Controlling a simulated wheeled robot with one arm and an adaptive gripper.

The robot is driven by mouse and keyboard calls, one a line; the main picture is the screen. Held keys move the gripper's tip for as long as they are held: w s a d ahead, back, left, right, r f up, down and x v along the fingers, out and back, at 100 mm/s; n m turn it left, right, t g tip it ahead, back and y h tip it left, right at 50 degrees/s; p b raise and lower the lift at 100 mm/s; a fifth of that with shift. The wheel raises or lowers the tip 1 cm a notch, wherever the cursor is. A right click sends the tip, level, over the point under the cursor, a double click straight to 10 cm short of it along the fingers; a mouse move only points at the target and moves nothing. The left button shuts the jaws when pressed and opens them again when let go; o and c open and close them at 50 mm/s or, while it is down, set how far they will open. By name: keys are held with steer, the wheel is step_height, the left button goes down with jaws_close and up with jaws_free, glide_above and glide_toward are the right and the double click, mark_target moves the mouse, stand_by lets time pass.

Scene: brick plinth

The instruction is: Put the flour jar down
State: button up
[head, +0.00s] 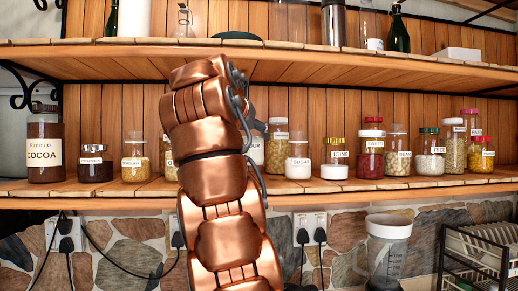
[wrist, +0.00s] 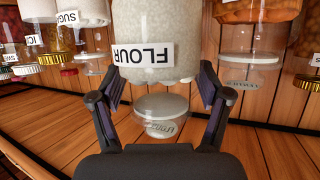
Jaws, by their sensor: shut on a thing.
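The flour jar (wrist: 158,20) is a clear jar of white powder with a FLOUR label, which reads upside down in the wrist view. My gripper (wrist: 160,75) has one dark finger on each side of it and is shut on it. The jar's base lies beyond the top edge of the wrist view. In the head view my copper-coloured arm hides most of the gripper. A pale labelled jar (head: 257,151), apparently the flour jar, shows partly beside the arm at the lower shelf (head: 385,185). I cannot tell whether its base touches the shelf.
The sugar jar (head: 297,157) stands close to its right, with a pasta jar (head: 277,148) behind. Several labelled jars line the shelf on both sides, including cocoa (head: 44,145) at far left. The upper shelf (head: 300,62) is overhead. The shelf's front strip is mostly clear.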

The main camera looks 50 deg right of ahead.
steer(key=x, duration=0.2)
steer(key=b+x, duration=0.1)
steer(key=x, duration=0.2)
steer(key=s+f+b+x, duration=0.1)
steer(key=x, duration=0.1)
steer(key=shift+w+d+f, duration=0.2)
steer(key=shift+d+f, duration=0.05)
steer(key=shift+d, duration=0.05)
steer(key=shift+a, duration=0.1)
steer(key=shift+f, duration=0.15)
steer(key=o, duration=1.5)
steer(key=shift+o, duration=0.2)
